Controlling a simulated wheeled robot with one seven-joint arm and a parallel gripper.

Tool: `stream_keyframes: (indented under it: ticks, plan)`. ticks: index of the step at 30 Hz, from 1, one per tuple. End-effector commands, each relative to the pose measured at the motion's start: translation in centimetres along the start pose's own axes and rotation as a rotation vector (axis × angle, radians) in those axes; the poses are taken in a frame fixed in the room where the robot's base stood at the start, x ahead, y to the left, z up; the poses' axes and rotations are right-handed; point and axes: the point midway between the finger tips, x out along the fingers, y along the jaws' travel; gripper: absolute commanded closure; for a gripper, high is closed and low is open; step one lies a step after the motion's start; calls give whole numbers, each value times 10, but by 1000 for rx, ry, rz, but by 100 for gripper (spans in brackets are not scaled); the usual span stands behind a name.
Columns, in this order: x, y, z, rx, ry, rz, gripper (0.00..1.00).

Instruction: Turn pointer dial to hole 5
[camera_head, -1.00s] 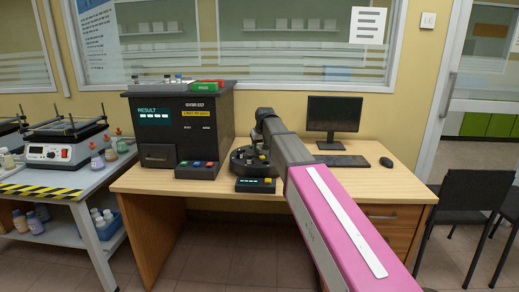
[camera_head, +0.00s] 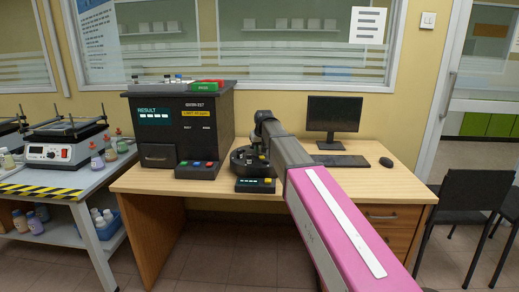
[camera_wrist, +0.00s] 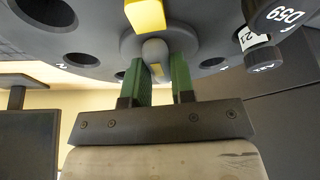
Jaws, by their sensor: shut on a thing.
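The round dark dial unit (camera_head: 242,163) stands on the wooden desk between the black analyser and the monitor. In the wrist view its disc (camera_wrist: 105,40) fills the top, with several round holes and a yellow pointer (camera_wrist: 145,14). A grey knob (camera_wrist: 154,52) with a yellow mark sits at the middle. My gripper (camera_wrist: 160,75) has green fingers on either side of this knob and is shut on it. Most hole numbers are hidden or too small to read.
The black analyser (camera_head: 210,125) with a RESULT display stands left of the dial. The monitor (camera_head: 333,115), keyboard (camera_head: 341,161) and mouse (camera_head: 386,162) are to the right.

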Motion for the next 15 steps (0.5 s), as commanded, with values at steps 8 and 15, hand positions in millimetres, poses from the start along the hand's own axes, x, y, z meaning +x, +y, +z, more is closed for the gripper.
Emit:
stream_keyframes:
  ticks: [8, 15]
  plan:
    - [0, -3, 0, 136, 0, 57, 100]
    - [0, -4, -2, 324, 1, 134, 100]
